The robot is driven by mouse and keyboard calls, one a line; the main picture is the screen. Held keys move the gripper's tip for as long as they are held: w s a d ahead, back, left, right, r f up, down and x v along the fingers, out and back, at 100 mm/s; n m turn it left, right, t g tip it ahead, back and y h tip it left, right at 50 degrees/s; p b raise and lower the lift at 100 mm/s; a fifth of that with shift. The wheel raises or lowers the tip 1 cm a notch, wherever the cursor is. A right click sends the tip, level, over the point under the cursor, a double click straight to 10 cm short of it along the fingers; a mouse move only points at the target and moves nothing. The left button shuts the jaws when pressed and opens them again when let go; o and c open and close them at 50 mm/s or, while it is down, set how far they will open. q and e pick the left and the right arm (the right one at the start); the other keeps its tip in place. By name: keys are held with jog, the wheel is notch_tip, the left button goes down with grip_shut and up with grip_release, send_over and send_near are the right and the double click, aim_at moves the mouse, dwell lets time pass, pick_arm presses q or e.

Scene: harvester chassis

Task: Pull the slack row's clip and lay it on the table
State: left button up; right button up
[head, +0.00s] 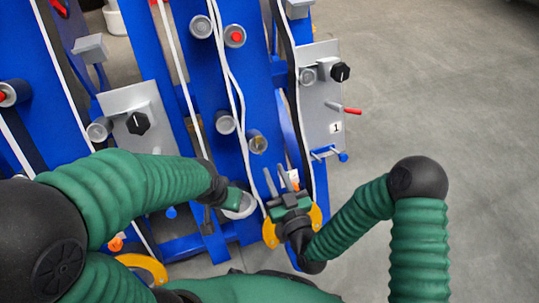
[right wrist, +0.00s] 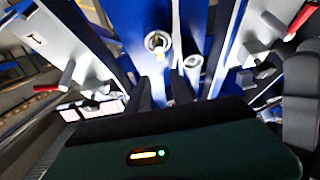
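My right gripper (head: 277,174) is open, with its two grey fingers apart, low in front of the right-hand blue row. In the right wrist view its fingers (right wrist: 161,90) point at the blue frame with nothing seen between them. A small orange piece (head: 294,178) sits right beside the fingers; I cannot tell if it is the clip. A similar orange piece (head: 117,243) shows low on the left row. White belts (head: 233,85) run down the rows; one bows around the rollers. My left gripper (head: 235,199) is in front of a grey round part; its fingers are not clear.
Grey panels with black knobs stand on the left row (head: 136,112) and the right row (head: 321,95), the latter marked 1 with a red lever (head: 352,111). Rollers (head: 257,141) jut out from the blue frame (head: 200,80). No table is visible. Floor at right is clear.

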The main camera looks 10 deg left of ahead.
aim_at(258, 139)
jog(key=b+x, duration=0.4)
jog(key=x, duration=0.9)
jog(key=shift+a+f, duration=0.15)
jog(key=shift+a, duration=0.15)
jog(key=shift+w+a, duration=0.2)
jog(key=shift+w, duration=0.2)
grip_shut()
